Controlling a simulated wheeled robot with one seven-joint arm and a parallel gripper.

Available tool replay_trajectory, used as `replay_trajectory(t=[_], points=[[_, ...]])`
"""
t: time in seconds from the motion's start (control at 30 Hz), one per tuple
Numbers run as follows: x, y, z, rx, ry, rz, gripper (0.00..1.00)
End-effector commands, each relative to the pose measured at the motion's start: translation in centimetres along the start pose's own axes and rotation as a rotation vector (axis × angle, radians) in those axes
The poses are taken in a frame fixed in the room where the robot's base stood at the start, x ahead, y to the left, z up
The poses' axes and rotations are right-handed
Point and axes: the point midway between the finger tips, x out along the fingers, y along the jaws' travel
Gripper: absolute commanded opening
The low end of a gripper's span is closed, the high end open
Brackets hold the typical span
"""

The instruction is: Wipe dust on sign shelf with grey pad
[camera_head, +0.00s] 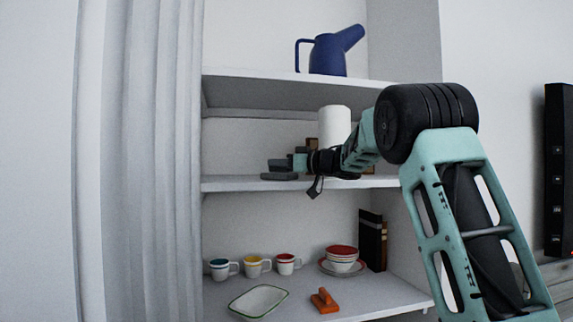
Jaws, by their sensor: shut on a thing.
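My gripper (307,162) reaches from the right over the middle shelf (235,184) of a white shelf unit. It is small and dark in this view, and its fingers are hard to make out. It is shut on the grey pad (279,176), a flat dark grey piece at the shelf's front part, left of the gripper. Whether the pad touches the board is hard to tell. No dust is discernible on the shelf at this size. No readable sign shows; my wrist and forearm hide part of the shelf's right side.
A white cylinder (334,126) and small brown items (312,143) stand behind my wrist. A blue watering can (328,53) is on the shelf above. Below are several cups (254,266), bowls (341,258), a green-rimmed dish (258,301), an orange tool (324,301) and dark books (372,240).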

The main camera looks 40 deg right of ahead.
Motion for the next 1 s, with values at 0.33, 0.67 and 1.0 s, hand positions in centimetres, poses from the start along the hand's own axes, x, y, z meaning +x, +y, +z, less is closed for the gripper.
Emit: replay_trajectory(t=[0.33, 0.67, 1.0], points=[[1.2, -1.2, 0.1, 0.002, -0.002, -0.004, 0.01], [3.1, -3.1, 0.0, 0.001, -0.002, -0.003, 0.01], [4.1, -4.1, -0.1, 0.001, 0.0, -0.003, 0.01]])
